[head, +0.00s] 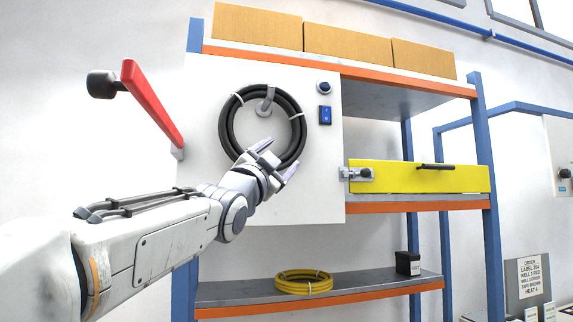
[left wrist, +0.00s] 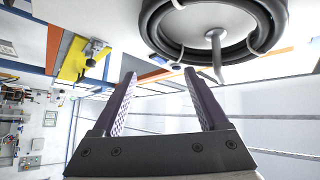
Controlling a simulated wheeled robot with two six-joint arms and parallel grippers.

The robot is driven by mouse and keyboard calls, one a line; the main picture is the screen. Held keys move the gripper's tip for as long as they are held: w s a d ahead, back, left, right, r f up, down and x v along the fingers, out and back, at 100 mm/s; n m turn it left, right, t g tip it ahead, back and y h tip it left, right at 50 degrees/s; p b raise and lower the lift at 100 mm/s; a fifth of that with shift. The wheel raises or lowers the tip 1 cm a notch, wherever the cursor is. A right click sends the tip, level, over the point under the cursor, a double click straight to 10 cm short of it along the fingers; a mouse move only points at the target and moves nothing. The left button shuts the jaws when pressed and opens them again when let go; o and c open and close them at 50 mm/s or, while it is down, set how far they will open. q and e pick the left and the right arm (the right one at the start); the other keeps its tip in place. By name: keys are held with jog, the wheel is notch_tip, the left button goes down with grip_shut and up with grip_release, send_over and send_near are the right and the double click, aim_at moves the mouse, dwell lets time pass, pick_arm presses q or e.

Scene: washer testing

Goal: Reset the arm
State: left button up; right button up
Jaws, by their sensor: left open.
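My left arm reaches in from the left in the head view. Its gripper (head: 277,160) is in front of the white panel (head: 310,205), near the lower part of a coiled black hose (head: 228,125). In the left wrist view the two fingers of the left gripper (left wrist: 157,105) are apart with nothing between them. The black hose (left wrist: 275,25) hangs on a hook (left wrist: 216,55) there, beyond the fingertips. From these views I cannot tell the exact gap between fingers and hose. My right gripper is not in view.
A red lever (head: 150,100) sticks out left of the panel. A yellow drawer (head: 420,178) with a latch is at the right. Cardboard boxes (head: 345,45) stand on top. A yellow coil (head: 304,282) and a black box (head: 407,263) rest on the lower shelf.

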pick_arm(q)
jog(key=s+d+f+n+g+y, duration=0.1)
jog(key=s+d+f+n+g, duration=0.2)
jog(key=f, duration=1)
jog(key=s+d+f+g+y, duration=0.1)
jog(key=s+f+g, duration=0.35)
jog(key=f, duration=0.85)
jog(key=s+d+f+n+g+y, duration=0.15)
jog(key=f+g, duration=0.35)
jog(key=f, duration=0.8)
jog(key=s+a+f+g+y, duration=0.1)
jog(key=s+a+f+g, duration=0.1)
jog(key=s+f, duration=0.4)
jog(key=s+a+f+n+g+y, duration=0.1)
jog(key=s+a+f+g, duration=0.1)
jog(key=s+f+g, duration=0.2)
jog(key=s+a+f+n+g+y, duration=0.1)
jog(key=s+f+g, duration=0.3)
jog(key=s+f, duration=0.6)
jog(key=s+a, duration=0.1)
jog(key=s, duration=0.5)
jog(key=shift+b, duration=0.3)
